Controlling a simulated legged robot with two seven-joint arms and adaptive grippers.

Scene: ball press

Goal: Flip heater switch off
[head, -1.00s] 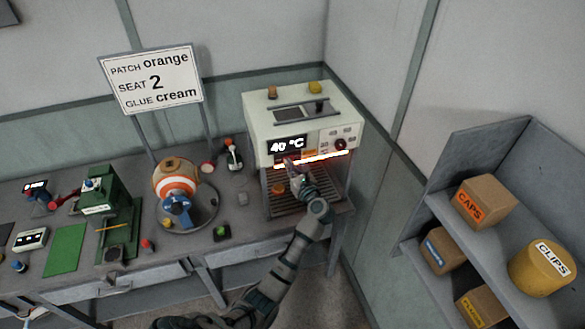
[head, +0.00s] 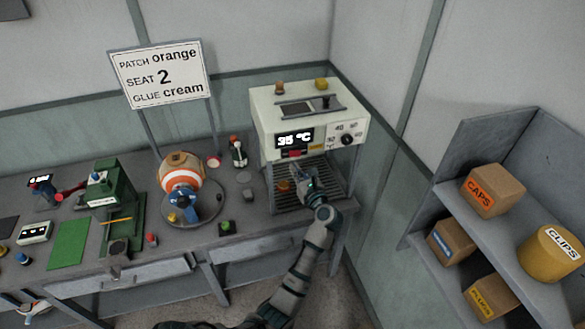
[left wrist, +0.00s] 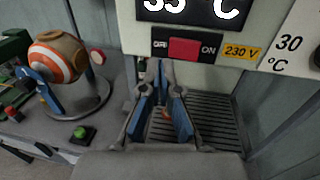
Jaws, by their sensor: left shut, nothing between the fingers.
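The white heater (head: 262,131) stands at the right end of the bench, and its display (head: 295,138) reads about 35 °C. In the left wrist view its red switch (left wrist: 184,49) sits between the OFF label at its left and the ON label at its right. No glow shows under the heater's front. My left gripper (head: 297,172) is shut and empty, just below the switch panel and in front of the open bay. In the left wrist view its blue-padded fingers (left wrist: 160,68) point up just below the switch's left side, apparently apart from it. My right gripper is out of view.
The heater's slatted tray (head: 291,207) lies under the gripper. An orange-and-white ball (head: 181,181) sits on a round stand to the left, with a green press (head: 103,195) beyond. A sign (head: 160,77) stands behind. Shelves with boxes (head: 492,190) are at the right.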

